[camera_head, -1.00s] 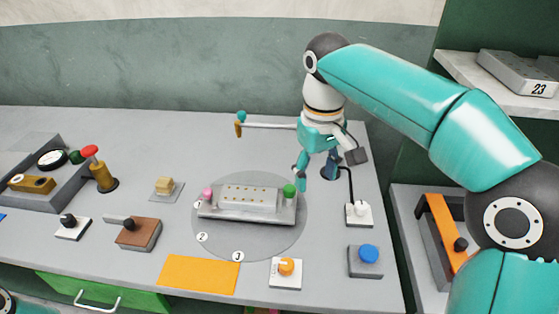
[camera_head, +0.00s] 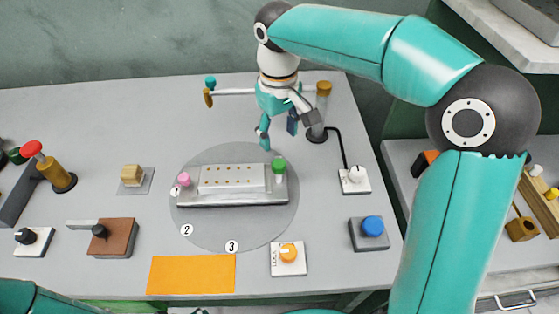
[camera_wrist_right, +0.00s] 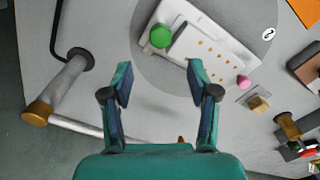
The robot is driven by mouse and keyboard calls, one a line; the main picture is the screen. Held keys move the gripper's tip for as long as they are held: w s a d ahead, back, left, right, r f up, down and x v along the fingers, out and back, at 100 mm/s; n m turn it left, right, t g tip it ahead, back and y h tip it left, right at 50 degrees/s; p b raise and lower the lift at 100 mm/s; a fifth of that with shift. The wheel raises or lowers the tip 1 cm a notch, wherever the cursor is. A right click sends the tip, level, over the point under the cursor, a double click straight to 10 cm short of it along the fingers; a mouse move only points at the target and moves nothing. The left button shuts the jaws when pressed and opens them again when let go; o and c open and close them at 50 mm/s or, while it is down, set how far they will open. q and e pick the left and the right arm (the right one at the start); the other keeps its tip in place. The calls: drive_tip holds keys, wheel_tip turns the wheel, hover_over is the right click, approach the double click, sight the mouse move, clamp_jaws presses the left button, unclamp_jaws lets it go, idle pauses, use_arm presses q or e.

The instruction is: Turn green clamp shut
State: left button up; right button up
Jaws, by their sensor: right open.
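The green clamp (camera_head: 279,166) is a round green knob at the right end of a grey metal plate (camera_head: 215,200). It also shows in the right wrist view (camera_wrist_right: 161,36), beyond the fingertips. A pink knob (camera_head: 184,179) sits at the plate's left end. A pale block with several small holes (camera_head: 232,178) lies between the knobs. My right gripper (camera_head: 278,137) is open and empty, just behind the green clamp in the head view. In the wrist view its fingers (camera_wrist_right: 160,72) stand wide apart, with the knob lying ahead between them. My left gripper is not in view.
A post with a brass cap (camera_head: 324,90) and a horizontal bar (camera_head: 232,92) stands close behind my right gripper. A white switch (camera_head: 354,178), a blue button (camera_head: 372,226) and an orange dial (camera_head: 288,252) surround the round grey turntable (camera_head: 225,235).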

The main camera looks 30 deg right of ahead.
sight(279, 163)
wheel_tip(279, 163, down, 10)
drive_tip(key=shift+s+r, duration=0.1)
drive_tip(key=shift+s, duration=0.05)
idle(0.3)
